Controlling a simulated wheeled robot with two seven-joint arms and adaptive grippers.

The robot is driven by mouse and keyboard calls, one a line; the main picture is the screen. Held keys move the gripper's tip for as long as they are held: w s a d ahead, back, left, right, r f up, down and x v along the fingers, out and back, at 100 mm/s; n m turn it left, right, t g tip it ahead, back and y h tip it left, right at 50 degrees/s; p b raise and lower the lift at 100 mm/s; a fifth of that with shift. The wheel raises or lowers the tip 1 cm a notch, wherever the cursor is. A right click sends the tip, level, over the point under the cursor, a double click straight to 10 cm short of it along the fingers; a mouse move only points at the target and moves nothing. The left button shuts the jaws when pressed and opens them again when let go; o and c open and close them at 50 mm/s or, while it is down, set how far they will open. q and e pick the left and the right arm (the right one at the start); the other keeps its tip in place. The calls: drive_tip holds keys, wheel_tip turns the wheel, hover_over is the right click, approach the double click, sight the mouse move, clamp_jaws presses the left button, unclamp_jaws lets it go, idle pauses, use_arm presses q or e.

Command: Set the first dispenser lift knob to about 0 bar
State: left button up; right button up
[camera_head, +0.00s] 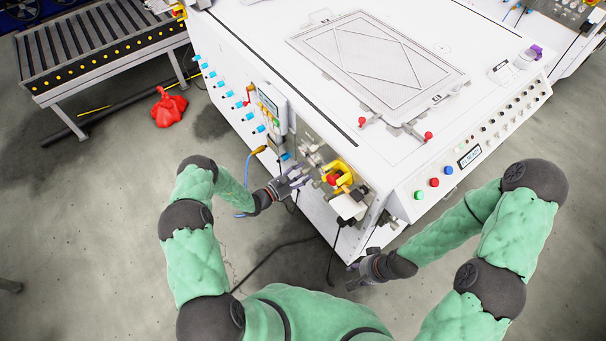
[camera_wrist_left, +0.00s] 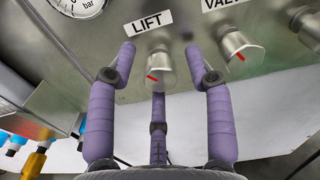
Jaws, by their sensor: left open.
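The silver lift knob (camera_wrist_left: 161,70) sits under a white LIFT label (camera_wrist_left: 148,22) in the left wrist view. Its red mark is at its lower left. My left gripper (camera_wrist_left: 160,58) is open, its purple fingers on both sides of the knob and a third finger below; contact cannot be told. A pressure gauge marked bar (camera_wrist_left: 80,4) is cut off at the top; its needle reading is not clear. In the head view my left gripper (camera_head: 292,180) is at the machine's front panel. My right gripper (camera_head: 358,275) hangs low beside the machine's corner, its finger opening unclear.
A second silver knob (camera_wrist_left: 240,50) is right of the lift knob, with another at the right edge. A yellow guard (camera_head: 345,172) with a red button stands right of my left gripper. Blue fittings (camera_head: 239,105) line the panel. A red cloth-like object (camera_head: 168,108) lies on the floor.

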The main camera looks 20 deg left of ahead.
use_arm(q)
drive_tip(key=shift+w+d, duration=0.1)
drive_tip(key=shift+c, duration=0.3)
clamp_jaws()
